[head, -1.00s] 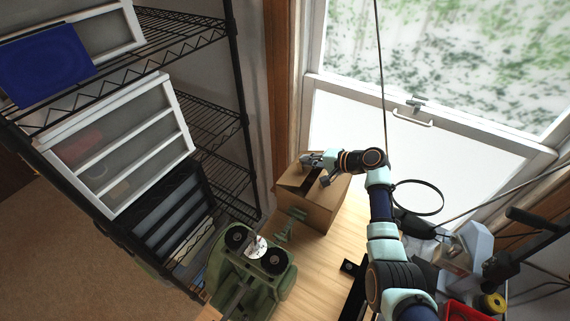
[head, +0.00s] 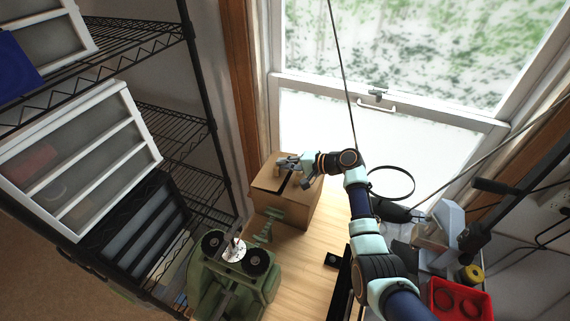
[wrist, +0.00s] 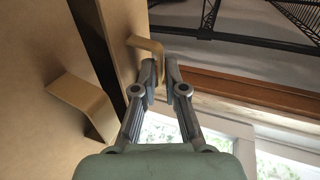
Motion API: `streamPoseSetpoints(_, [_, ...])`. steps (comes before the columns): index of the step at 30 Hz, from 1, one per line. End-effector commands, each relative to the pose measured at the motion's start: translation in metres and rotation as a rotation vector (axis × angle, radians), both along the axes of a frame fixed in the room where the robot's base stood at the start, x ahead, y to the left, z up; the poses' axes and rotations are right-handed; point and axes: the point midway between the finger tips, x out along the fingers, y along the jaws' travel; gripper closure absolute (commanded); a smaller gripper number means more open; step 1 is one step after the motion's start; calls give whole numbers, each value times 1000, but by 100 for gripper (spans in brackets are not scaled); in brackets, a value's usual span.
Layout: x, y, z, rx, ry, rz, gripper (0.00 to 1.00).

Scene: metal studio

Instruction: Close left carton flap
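The brown carton (head: 300,212) stands on the wooden surface in the head view, a dark gap showing in its top. Its left flap (head: 267,179) lies nearly level beside that gap. My gripper (head: 288,164) is over the far part of the carton top. In the wrist view, my fingertips (wrist: 160,66) are close together around the bent tan tab (wrist: 146,44) of the left flap, part of which shows between them. The right flap (wrist: 35,60) fills the left side of the wrist view, with its own bent tab (wrist: 84,104) apart from my fingers.
A black wire shelf (head: 165,125) with white framed drawers (head: 75,165) stands left. A green machine with black reels (head: 235,265) stands in front of the carton. A window (head: 390,95) is behind. A red bin (head: 460,300) is at lower right.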

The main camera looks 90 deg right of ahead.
Motion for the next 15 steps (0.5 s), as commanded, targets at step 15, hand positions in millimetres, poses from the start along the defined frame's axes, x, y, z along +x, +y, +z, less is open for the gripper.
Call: streamPoseSetpoints(15, [-22, 9, 10, -1, -3, 1, 81])
